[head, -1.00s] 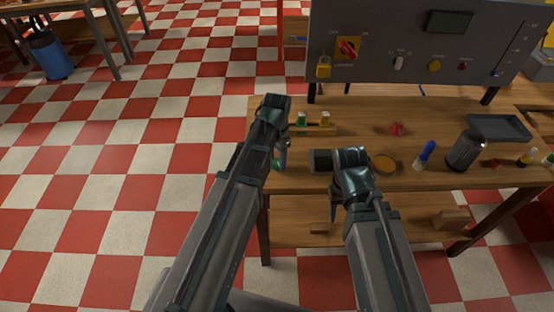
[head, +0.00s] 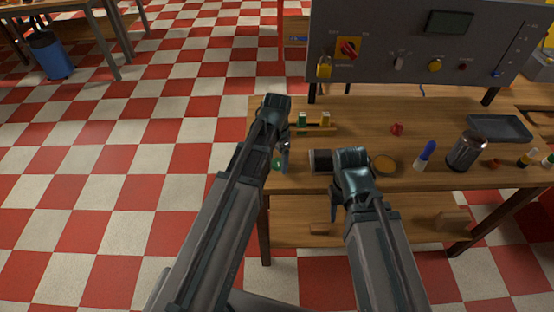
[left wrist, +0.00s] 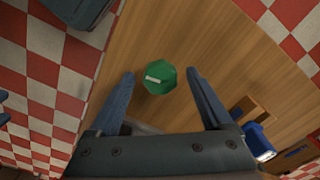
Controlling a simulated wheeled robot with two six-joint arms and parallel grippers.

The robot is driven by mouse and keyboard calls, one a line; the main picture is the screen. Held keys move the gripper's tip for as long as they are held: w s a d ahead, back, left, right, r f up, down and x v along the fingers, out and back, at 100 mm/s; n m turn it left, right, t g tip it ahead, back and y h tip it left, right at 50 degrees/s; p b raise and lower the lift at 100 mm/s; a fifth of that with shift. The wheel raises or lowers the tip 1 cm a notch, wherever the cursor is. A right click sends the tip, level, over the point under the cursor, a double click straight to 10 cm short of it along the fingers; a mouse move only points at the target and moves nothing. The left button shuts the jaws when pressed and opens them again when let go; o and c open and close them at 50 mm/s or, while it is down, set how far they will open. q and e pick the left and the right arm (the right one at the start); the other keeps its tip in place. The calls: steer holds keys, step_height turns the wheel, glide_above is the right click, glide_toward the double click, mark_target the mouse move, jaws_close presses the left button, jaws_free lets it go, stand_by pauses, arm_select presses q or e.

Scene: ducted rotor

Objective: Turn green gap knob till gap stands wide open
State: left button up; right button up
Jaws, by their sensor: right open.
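The green knob (left wrist: 159,79) is a faceted knob with a white mark on its top, in the left wrist view. My left gripper (left wrist: 160,74) is open, with one finger on each side of the knob and visible space between. In the head view the knob (head: 277,163) shows partly beside my left gripper (head: 282,160) at the table's left edge. My right gripper (head: 334,194) is over the table's front edge. Its fingers are mostly hidden by its own wrist.
A grey control panel (head: 400,70) stands behind.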

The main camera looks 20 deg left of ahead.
mark_target(277, 163)
arm_select(q)
steer(key=shift+r, duration=0.1)
step_height(277, 163, up, 14)
steer(key=p, duration=1.4)
steer(key=shift+f, duration=0.2)
steer(key=s+d+f+n+y+b, duration=0.1)
steer(key=s+d+f+n+b, duration=0.2)
steer(key=s+d, duration=0.7)
steer(key=s+b, duration=0.1)
steer(key=s, duration=0.3)
steer(key=shift+s+d+f+n, duration=0.15)
steer(key=shift+d+f+n, duration=0.15)
steer(key=shift+f+n, duration=0.1)
